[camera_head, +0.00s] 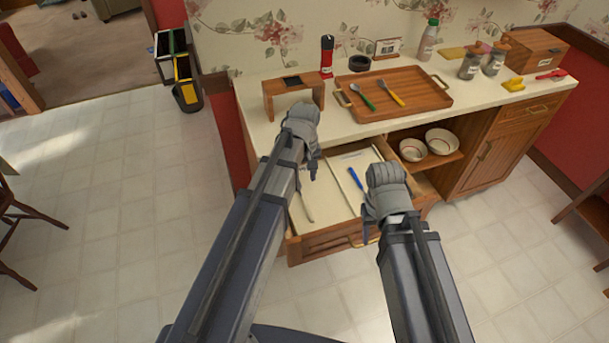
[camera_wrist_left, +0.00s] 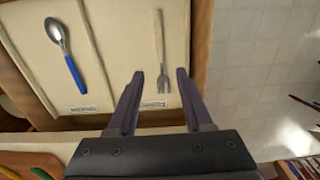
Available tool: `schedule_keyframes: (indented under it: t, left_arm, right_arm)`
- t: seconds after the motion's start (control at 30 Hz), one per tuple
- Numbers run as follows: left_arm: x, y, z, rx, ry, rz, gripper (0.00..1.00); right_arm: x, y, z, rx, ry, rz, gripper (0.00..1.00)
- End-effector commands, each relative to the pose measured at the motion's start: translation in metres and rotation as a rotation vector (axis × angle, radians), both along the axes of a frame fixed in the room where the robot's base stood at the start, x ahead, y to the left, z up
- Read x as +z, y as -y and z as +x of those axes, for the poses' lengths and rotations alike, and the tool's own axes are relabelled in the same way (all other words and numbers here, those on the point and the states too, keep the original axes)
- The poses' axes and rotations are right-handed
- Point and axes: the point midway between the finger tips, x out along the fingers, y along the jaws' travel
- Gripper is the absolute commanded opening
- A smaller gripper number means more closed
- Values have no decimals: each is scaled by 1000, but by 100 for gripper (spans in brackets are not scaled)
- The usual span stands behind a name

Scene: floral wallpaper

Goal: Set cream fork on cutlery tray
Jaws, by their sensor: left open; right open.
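The cream fork (camera_wrist_left: 160,40) lies in the open drawer, its tines towards my left gripper (camera_wrist_left: 159,77). In the head view the fork (camera_head: 306,205) shows partly beside my left arm. My left gripper, also in the head view (camera_head: 313,172), is open over the drawer. In the wrist view its fingers appear on either side of the tines; I cannot tell the height gap. The wooden tray (camera_head: 430,101) with metal handles stands on the counter, holding a green-handled spoon (camera_head: 363,97) and a yellow-handled utensil (camera_head: 392,94). My right gripper (camera_head: 368,222) is open and empty at the drawer's right.
A blue-handled spoon (camera_wrist_left: 66,55) lies in the adjoining drawer compartment, past a divider. A small wooden stand (camera_head: 271,101) and a red-and-black bottle (camera_head: 327,57) are near the tray's left. Jars (camera_head: 470,66) stand to its right. Bowls (camera_head: 441,141) sit on the shelf below.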

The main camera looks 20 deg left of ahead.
Motion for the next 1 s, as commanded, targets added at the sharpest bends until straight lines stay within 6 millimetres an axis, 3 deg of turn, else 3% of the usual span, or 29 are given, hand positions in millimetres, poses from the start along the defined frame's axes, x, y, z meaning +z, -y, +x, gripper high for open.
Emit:
schedule_keyframes:
  t: [0.17,0.27,0.5,0.63,0.77,1.0]
  left_arm:
    - [7,0,0,0,0,0,51]
    - [6,10,-11,-57,-3,5,51]
    - [6,78,-98,-587,-42,58,51]
    - [7,97,-131,-814,-61,79,51]
    - [7,104,-144,-916,-72,90,51]
    - [7,105,-143,-927,-73,90,51]
  right_arm:
    - [7,0,0,0,0,0,50]
    - [6,0,0,0,0,0,50]
    - [6,0,0,0,0,0,50]
    - [6,0,0,0,0,0,50]
    - [6,0,0,0,0,0,50]
    - [6,0,0,0,0,0,50]
